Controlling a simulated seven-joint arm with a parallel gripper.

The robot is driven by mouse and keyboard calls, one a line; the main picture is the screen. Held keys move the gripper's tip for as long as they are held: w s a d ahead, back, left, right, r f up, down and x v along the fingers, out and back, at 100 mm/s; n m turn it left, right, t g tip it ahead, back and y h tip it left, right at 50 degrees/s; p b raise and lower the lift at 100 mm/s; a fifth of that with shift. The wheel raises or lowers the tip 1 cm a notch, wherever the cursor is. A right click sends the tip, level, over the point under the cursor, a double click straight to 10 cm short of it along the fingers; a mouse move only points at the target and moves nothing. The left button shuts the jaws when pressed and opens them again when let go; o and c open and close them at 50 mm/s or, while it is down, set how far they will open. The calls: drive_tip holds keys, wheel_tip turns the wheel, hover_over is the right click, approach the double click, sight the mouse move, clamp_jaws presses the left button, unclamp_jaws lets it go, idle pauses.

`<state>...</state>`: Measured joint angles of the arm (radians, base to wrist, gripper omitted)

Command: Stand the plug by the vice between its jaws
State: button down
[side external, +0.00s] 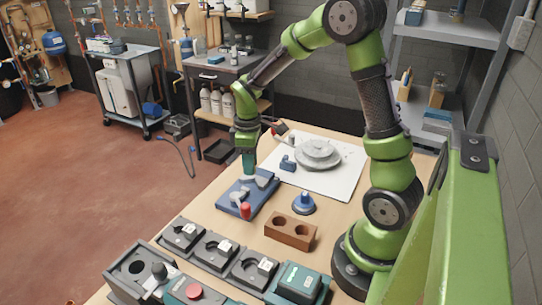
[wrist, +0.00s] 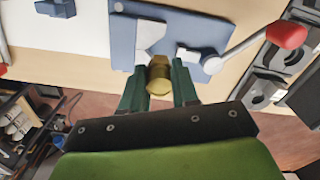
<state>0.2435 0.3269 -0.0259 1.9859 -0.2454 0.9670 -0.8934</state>
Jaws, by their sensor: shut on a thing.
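The blue vice (side external: 240,200) lies on the wooden bench, with light grey jaws and a red-knobbed handle (side external: 245,210). In the wrist view the vice plate (wrist: 190,25) spans the top middle, with its grey jaws (wrist: 150,36) and red knob (wrist: 287,34). My gripper (side external: 248,172) points down at the vice's far side. In the wrist view its green fingers (wrist: 160,82) are shut on a brass, round plug (wrist: 159,76). The plug overlaps the vice's near edge there, close to one jaw. Its height and any contact with the vice cannot be told. The fingers hide the plug in the side view.
A brown block with two holes (side external: 290,231) and a blue knob-like part (side external: 303,203) stand right of the vice. A white sheet (side external: 335,180) holds a grey round part (side external: 317,155) and a small blue block (side external: 287,163). Grey fixtures (side external: 214,250) line the front.

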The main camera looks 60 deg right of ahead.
drive_tip(key=shift+f, duration=2.15)
drive_tip(key=c, duration=0.8)
unclamp_jaws()
